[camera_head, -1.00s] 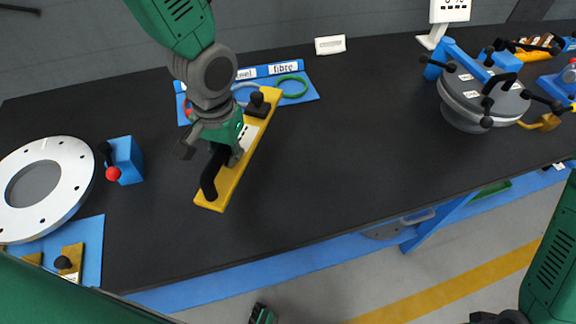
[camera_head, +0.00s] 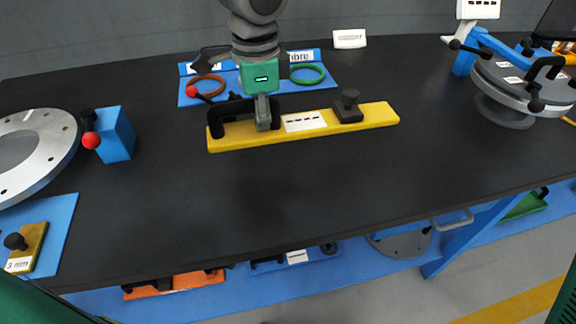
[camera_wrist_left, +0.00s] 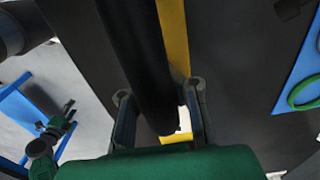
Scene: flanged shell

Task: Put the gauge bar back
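The gauge bar is a long yellow bar (camera_head: 366,119) with a white label, a black bow handle at its left end and a black knob near its right end. In the head view it lies nearly level across the picture, over the dark bench. My left gripper (camera_head: 264,122) is at the bow handle, with its fingers down on it. In the left wrist view the two fingers (camera_wrist_left: 160,118) stand on either side of the black handle, with the yellow bar (camera_wrist_left: 174,35) behind. I cannot tell whether the bar touches the bench. My right gripper is out of view.
Behind the bar lies a blue tray (camera_head: 187,97) with a red-brown and a green ring (camera_head: 308,75). A blue block (camera_head: 116,136) and a pale flange ring (camera_head: 55,150) are at left. The clamped round shell (camera_head: 510,85) is at right. The bench front is clear.

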